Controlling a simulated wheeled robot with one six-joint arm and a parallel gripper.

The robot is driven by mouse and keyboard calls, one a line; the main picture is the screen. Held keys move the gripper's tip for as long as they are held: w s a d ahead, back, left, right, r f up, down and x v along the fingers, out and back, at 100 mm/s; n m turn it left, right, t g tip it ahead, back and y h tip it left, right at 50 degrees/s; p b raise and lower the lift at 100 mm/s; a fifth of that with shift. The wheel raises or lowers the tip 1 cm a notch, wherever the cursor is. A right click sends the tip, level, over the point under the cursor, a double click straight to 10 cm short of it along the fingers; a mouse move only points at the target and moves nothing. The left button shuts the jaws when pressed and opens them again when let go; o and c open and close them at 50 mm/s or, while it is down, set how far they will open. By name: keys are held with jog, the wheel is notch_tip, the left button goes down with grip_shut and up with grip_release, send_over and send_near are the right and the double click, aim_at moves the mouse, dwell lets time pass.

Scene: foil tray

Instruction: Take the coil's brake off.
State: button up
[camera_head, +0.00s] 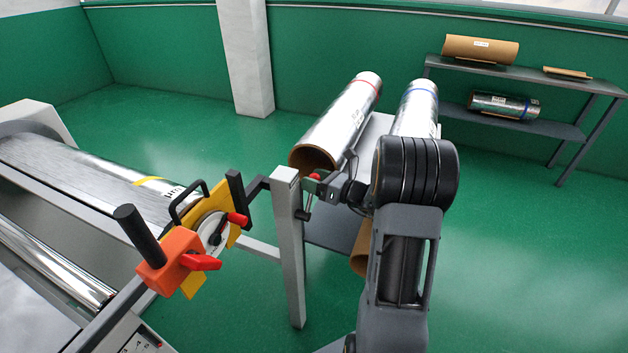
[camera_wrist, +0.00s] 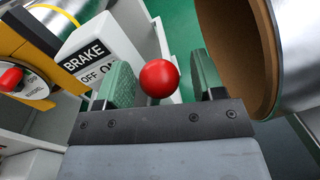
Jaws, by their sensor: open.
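The brake lever's red ball knob (camera_head: 315,177) sits beside the top of a grey post (camera_head: 289,240), on a thin rod. In the wrist view the red knob (camera_wrist: 159,78) lies between the two green fingers of my gripper (camera_wrist: 160,74). The fingers are open, with a gap on the right side; I cannot tell if the left one touches. A white label (camera_wrist: 85,62) on the post reads BRAKE, OFF and ON, with OFF nearer the left. The lever's rod is hidden below the knob in the wrist view. A foil coil (camera_head: 95,178) with a yellow band lies in the machine at left.
A yellow plate with a dial (camera_head: 213,232) and an orange block with a red handle (camera_head: 168,262) stand left of the post. Two foil rolls (camera_head: 335,125) (camera_head: 417,105) lie behind my gripper; one's open end is close on its right. A shelf (camera_head: 520,75) stands at back right.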

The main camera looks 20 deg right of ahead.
jog(key=shift+c, duration=0.3)
grip_shut()
dwell(0.3)
